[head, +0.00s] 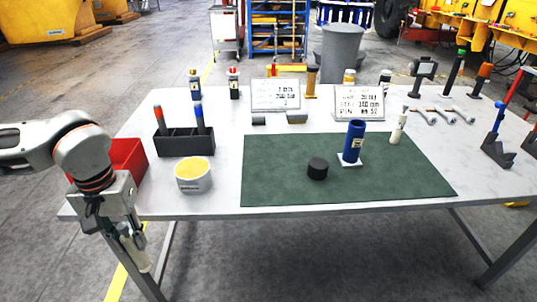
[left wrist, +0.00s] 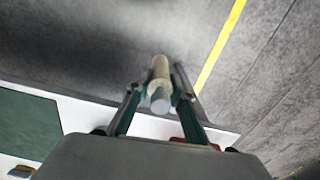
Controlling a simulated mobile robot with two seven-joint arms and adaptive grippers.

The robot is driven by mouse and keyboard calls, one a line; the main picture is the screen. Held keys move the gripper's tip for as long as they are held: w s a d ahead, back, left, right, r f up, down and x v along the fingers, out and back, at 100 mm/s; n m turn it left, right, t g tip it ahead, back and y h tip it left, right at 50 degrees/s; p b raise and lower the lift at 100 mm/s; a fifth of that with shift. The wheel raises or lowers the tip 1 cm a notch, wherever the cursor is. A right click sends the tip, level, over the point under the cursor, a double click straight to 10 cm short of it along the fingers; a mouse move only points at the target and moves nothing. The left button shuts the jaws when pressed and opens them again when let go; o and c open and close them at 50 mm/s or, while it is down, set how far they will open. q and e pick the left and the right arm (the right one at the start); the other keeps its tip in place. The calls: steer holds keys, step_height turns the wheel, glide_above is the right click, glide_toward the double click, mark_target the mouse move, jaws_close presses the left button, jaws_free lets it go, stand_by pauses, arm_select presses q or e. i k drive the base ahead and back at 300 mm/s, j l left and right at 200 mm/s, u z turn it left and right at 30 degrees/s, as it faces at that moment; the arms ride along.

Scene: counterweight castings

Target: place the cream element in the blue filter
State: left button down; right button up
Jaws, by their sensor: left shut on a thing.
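My left gripper (head: 134,246) hangs off the table's front left corner, fingers pointing down. It is shut on the cream element (head: 141,260), a pale cylinder. In the left wrist view the cream element (left wrist: 160,72) sits between the two fingers of the left gripper (left wrist: 160,92), over the floor. The blue filter (head: 355,138) is a dark blue upright cylinder with a pale label. It stands on a white square base on the green mat, far to the right of the gripper. Its inside cannot be made out. My right gripper is not in view.
A black round cap (head: 317,169) lies on the green mat (head: 275,182). A white tub with yellow contents (head: 193,186), a black rack (head: 184,148) and a red bin (head: 127,158) stand at left. A white bottle (head: 396,134) stands near the mat's right side.

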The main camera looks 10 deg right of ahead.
mark_target(350, 159)
steer(key=j+z, duration=0.2)
steer(key=z, duration=0.2)
steer(key=j+z, duration=0.2)
steer(key=z, duration=0.15)
